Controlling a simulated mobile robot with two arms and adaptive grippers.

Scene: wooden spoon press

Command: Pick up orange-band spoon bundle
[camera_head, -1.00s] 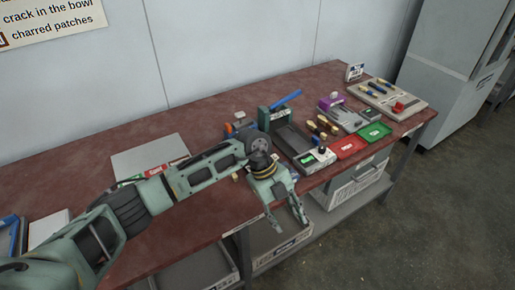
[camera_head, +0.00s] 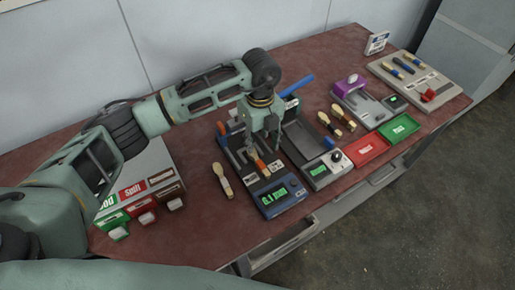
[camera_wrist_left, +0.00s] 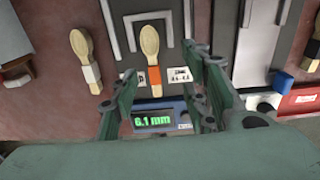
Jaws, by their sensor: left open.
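The orange-band spoon bundle (camera_head: 261,164) lies on the blue-framed gauge (camera_head: 269,206), partly hidden by my gripper in the head view. In the left wrist view the bundle (camera_wrist_left: 150,44) is pale wood, bowl end up, with an orange band near its lower end. The gauge display (camera_wrist_left: 153,121) reads 6.1 mm. My left gripper (camera_head: 263,148) points down over the gauge. In the left wrist view its open fingers (camera_wrist_left: 163,100) stand apart on either side of the bundle's lower end, with nothing between them held. My right gripper is not in view.
A white-band spoon (camera_head: 222,180) lies left of the gauge. A press with a blue lever (camera_head: 298,84) stands close right. Red (camera_head: 367,151) and green (camera_head: 398,129) trays lie farther right. Labelled red and green bins (camera_head: 135,198) stand at left.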

